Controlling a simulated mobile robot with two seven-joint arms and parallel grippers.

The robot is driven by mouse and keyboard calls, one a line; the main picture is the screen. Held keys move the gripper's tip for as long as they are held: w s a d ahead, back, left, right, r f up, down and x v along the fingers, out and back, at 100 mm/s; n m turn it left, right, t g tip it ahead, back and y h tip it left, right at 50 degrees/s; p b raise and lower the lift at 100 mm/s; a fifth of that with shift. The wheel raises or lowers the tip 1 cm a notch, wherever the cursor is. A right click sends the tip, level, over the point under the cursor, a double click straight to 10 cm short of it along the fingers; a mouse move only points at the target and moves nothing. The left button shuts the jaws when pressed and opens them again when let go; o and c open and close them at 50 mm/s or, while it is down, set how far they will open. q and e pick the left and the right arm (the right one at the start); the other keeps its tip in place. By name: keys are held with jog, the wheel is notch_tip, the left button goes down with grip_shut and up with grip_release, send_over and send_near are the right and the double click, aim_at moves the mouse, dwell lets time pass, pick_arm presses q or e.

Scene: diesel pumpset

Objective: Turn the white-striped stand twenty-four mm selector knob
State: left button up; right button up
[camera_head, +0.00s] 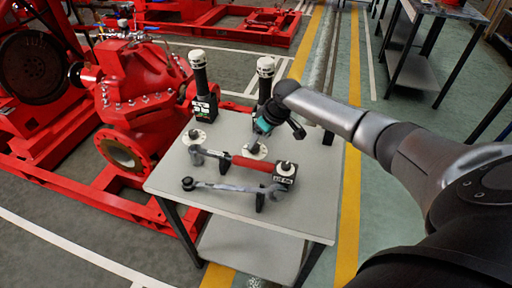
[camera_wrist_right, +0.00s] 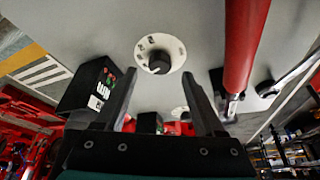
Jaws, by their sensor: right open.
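A small dark selector knob (camera_wrist_right: 158,61) sits on a round white dial with dark marks in the right wrist view. A second white dial (camera_wrist_right: 180,112) shows partly behind it. In the head view, one dial (camera_head: 194,136) lies on the table's left side and another dial (camera_head: 255,151) lies near the middle, just under my right gripper (camera_head: 256,138). I cannot tell which stand carries the white stripe. In the wrist view my right gripper (camera_wrist_right: 160,82) is open, its fingers apart on either side below the knob, with nothing between them. My left gripper is not in view.
Two black stands with white tops, a left one (camera_head: 200,90) and a right one (camera_head: 265,80), rise at the table's back. A red-handled bar (camera_head: 252,163), a grey wrench (camera_head: 232,187) and a knobbed box (camera_head: 284,175) are in front. A red pump (camera_head: 140,90) stands left.

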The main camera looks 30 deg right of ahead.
aim_at(256, 147)
jog(key=shift+b+x, duration=0.55)
jog(key=shift+x, duration=1.35)
grip_shut()
